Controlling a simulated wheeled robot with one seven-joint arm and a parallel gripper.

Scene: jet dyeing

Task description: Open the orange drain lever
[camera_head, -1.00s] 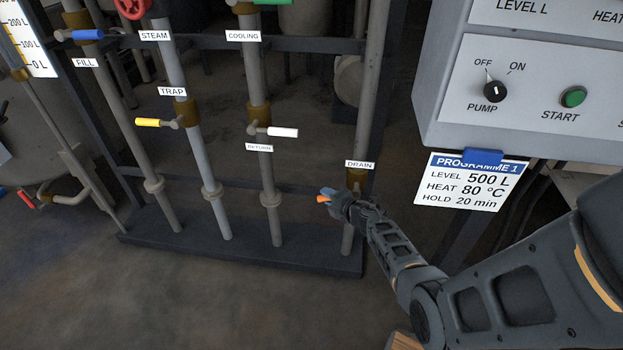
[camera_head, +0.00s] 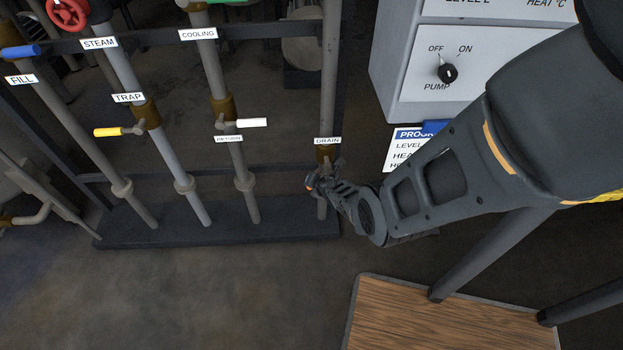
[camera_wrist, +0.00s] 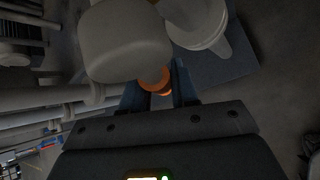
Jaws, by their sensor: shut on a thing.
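The orange drain lever (camera_wrist: 155,78) shows as a short orange piece between my fingers in the wrist view. My gripper (camera_wrist: 158,88) is shut on it. In the head view, my gripper (camera_head: 312,183) is at the drain valve, low on the rightmost pipe and just below the DRAIN label (camera_head: 327,141). Only a small bit of orange shows there. My fingers hide most of the lever, so its exact angle is hard to tell.
Other pipes stand to the left, with a yellow trap lever (camera_head: 107,132), a white return lever (camera_head: 251,122) and a blue fill lever (camera_head: 20,51). The control box (camera_head: 470,60) is at the upper right. A wooden board (camera_head: 450,320) lies at the bottom right.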

